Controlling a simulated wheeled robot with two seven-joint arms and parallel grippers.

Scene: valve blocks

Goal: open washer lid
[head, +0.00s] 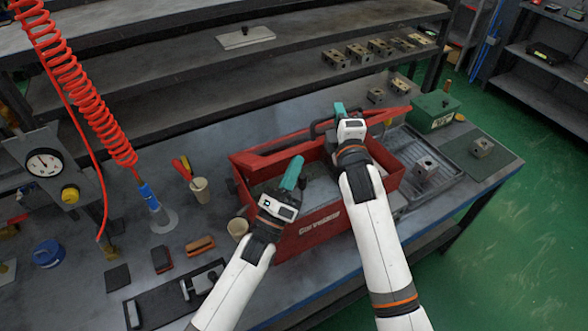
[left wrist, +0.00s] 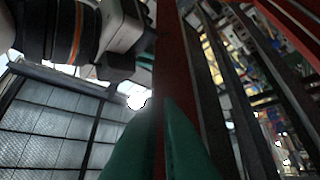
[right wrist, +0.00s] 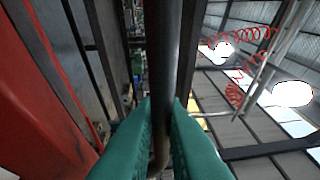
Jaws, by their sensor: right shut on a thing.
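The red washer (head: 330,221) is an open-topped tub on the bench. Its red lid (head: 392,114) shows nearly edge-on, raised along the back, with a black bar handle (head: 315,128). My right gripper (head: 340,108) is shut on the handle at the back of the tub. In the right wrist view the dark bar (right wrist: 165,60) runs between the green fingers (right wrist: 160,105), with a red panel (right wrist: 35,100) at left. My left gripper (head: 295,165) is over the tub's front left part. In the left wrist view its fingers (left wrist: 162,105) are close together around a narrow red strip; contact is unclear.
A green box (head: 433,111) and a grey ribbed tray (head: 405,140) stand right of the washer. Metal blocks (head: 425,168) sit nearby. A cup (head: 200,190) with tools, brushes (head: 200,245) and a red coiled hose (head: 85,90) are at left. Shelves rise behind.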

